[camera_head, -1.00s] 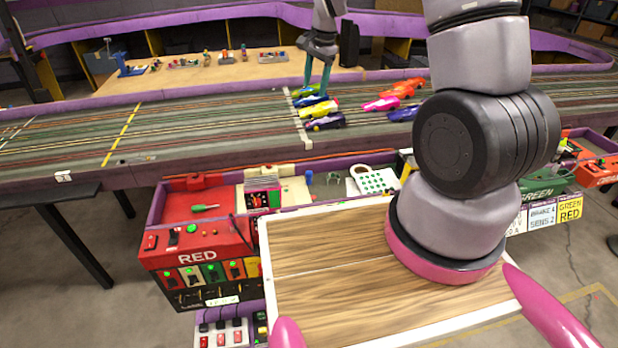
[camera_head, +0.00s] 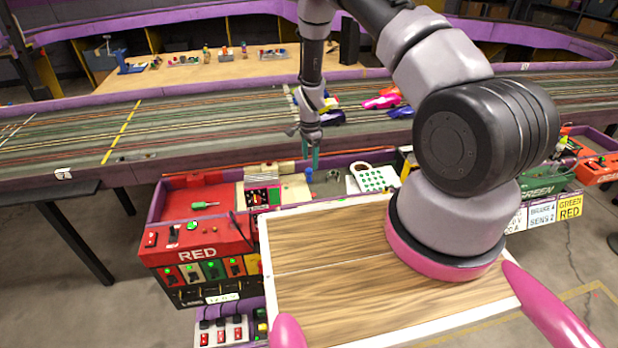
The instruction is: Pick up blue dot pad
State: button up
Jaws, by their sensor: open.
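No pad with clearly blue dots can be made out. A white pad with green dots (camera_head: 374,178) lies behind the wooden tray, on the table beside the track. A small blue object (camera_head: 309,174) stands to its left, too small to identify. My gripper (camera_head: 310,156) points down with its teal fingers apart and empty. In the picture it is just above the small blue object and left of the dotted pad. I cannot tell its exact height.
The red control box (camera_head: 195,235) with a green screwdriver (camera_head: 204,205) is at left. The wooden tray (camera_head: 330,275) fills the front. Toy cars (camera_head: 381,102) sit on the slot track (camera_head: 180,125).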

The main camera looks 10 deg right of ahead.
aim_at(309, 169)
notch_tip(309, 169, down, 6)
jog(key=shift+w+a+r, duration=0.15)
jog(key=shift+c, duration=0.3)
grip_shut()
